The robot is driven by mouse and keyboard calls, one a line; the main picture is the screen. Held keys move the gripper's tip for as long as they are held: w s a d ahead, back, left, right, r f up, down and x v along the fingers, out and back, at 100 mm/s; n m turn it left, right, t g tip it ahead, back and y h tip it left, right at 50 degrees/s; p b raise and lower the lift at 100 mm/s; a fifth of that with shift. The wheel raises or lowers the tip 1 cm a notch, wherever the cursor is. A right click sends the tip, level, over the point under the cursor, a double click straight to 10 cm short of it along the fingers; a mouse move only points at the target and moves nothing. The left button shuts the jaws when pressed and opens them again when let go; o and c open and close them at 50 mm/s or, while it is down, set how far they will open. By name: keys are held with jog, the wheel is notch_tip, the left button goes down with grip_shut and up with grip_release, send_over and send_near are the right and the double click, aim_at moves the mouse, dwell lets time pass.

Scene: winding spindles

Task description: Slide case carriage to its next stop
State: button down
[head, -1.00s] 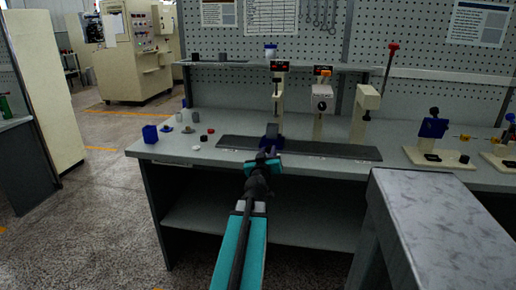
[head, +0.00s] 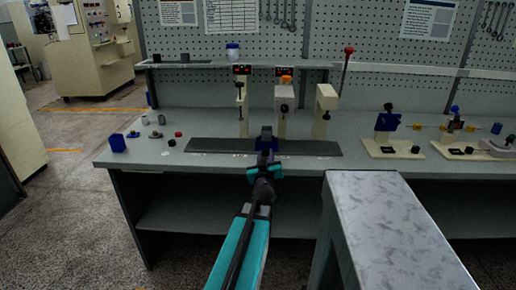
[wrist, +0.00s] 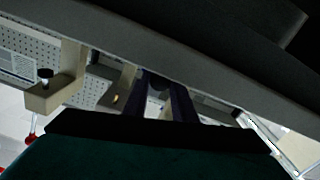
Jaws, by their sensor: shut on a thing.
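The case carriage (head: 266,141) is a small dark blue block on the long dark rail (head: 215,146) along the bench front. In the head view it stands between the left station post (head: 242,112) and the middle station (head: 284,103), closer to the middle one. My gripper (head: 264,164) reaches it from the front and is shut on it. In the wrist view dark blue carriage parts (wrist: 183,103) show above my gripper. The fingertips and exact grip are too dark and small to make out.
A right station (head: 326,108) stands behind the rail. A marbled grey tabletop (head: 385,225) stands close on the right. Fixtures on pale bases (head: 395,150) stand farther right.

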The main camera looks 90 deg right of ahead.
aim_at(283, 162)
jog(key=s+p, duration=0.2)
jog(key=s+r+p, duration=0.1)
jog(key=s, duration=0.1)
jog(key=shift+s+d+p, duration=0.1)
jog(key=shift+p, duration=0.25)
jog(key=shift+s+f+p, duration=0.2)
jog(key=shift+s+p, duration=0.9)
jog(key=shift+s, duration=0.2)
jog(key=c, duration=1.7)
grip_release()
jog(key=shift+o, duration=1.2)
jog(key=shift+f, duration=0.15)
jog(key=shift+a, duration=0.3)
